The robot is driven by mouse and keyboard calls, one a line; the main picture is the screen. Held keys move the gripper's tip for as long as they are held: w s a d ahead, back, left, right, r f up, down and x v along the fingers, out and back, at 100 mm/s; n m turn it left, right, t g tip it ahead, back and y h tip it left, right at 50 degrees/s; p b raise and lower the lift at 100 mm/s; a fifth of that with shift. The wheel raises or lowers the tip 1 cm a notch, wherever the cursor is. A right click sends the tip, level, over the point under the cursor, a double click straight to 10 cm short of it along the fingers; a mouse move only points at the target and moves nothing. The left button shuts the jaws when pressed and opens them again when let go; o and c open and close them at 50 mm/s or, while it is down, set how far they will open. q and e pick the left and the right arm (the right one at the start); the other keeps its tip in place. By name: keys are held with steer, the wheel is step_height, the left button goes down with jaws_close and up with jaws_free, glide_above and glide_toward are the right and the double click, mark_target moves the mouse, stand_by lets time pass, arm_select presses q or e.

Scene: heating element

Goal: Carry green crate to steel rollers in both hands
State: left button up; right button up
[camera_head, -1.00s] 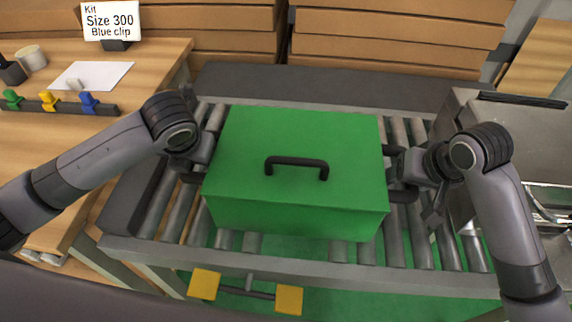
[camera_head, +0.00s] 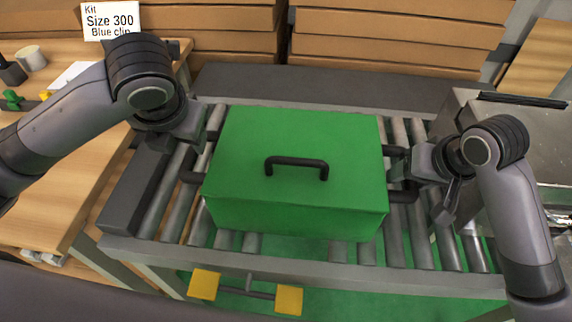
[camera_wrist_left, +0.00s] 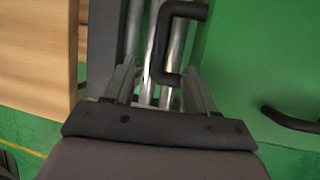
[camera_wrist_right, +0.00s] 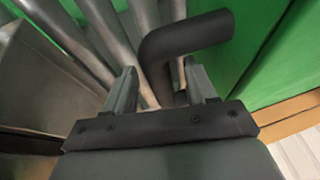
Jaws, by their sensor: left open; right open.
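The green crate (camera_head: 255,145) sits flat on the steel rollers (camera_head: 158,205), its lid shut, with a black handle (camera_head: 297,162) on top. My left gripper (camera_head: 208,137) is open just off the crate's left side. In the left wrist view the black left side handle (camera_wrist_left: 158,45) reaches down between the open fingers (camera_wrist_left: 160,88). My right gripper (camera_head: 408,172) is open at the right side. In the right wrist view the right side handle (camera_wrist_right: 185,38) passes between its spread fingers (camera_wrist_right: 160,75). Whether either finger touches a handle is not clear.
A wooden table (camera_head: 60,210) with coloured clips and a white cup (camera_head: 32,56) stands at the left. A metal unit (camera_head: 520,130) is at the right. Bare rollers lie on both sides of the crate.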

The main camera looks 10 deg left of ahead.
steer(key=v, duration=0.9)
steer(key=shift+s+r, duration=0.15)
steer(key=shift+r, duration=0.15)
steer(key=shift+d, duration=0.1)
